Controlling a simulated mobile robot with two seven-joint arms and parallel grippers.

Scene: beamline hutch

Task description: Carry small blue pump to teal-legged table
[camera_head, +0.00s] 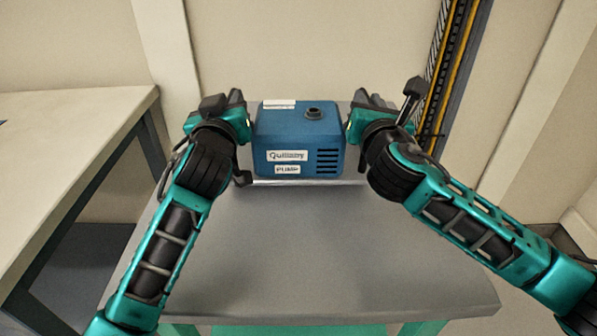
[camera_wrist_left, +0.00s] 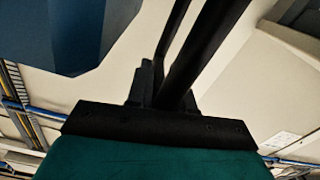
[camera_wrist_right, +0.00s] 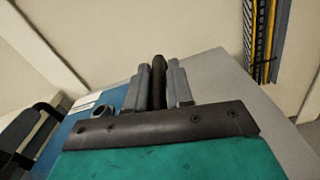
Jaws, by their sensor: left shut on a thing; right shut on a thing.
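The small blue pump (camera_head: 300,140) is upright, with white labels, a vent grille and a dark round port on top. It is above the far part of the grey top of the teal-legged table (camera_head: 300,250); I cannot tell whether it touches. My left gripper (camera_head: 243,122) is shut on the pump's left side, and my right gripper (camera_head: 354,120) is shut on its right side. The pump fills the upper left of the left wrist view (camera_wrist_left: 70,35). Its blue top shows in the right wrist view (camera_wrist_right: 70,125). The exact grip points are partly hidden.
Another pale-topped table (camera_head: 60,150) with dark legs stands at the left. A wall is close behind the pump, with a vertical dark and yellow cable track (camera_head: 455,70) at the right. The near part of the grey tabletop is clear.

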